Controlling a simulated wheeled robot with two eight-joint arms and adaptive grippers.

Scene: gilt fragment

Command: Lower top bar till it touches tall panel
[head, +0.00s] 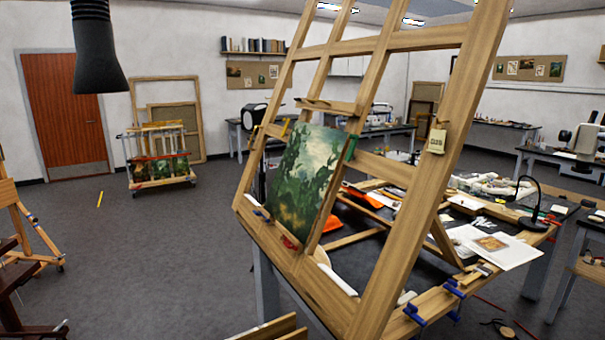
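A tall panel (303,182) painted with a dark green landscape leans upright on a large wooden easel frame (428,170). Its foot is near the lower rail. A short wooden top bar (328,106) crosses the frame above the panel. A gap shows between the bar and the panel's upper edge, so they appear apart. A green piece (351,148) sits by the panel's upper right edge and a yellow piece (285,128) stands to its left. Neither of my grippers shows in the head view.
Behind the easel, a dark worktable (360,262) holds papers, tools and a black desk lamp (536,205). A dark hanging lamp (96,45) fills the upper left. A painting cart (158,165) stands farther back. Floor left of the easel is mostly clear.

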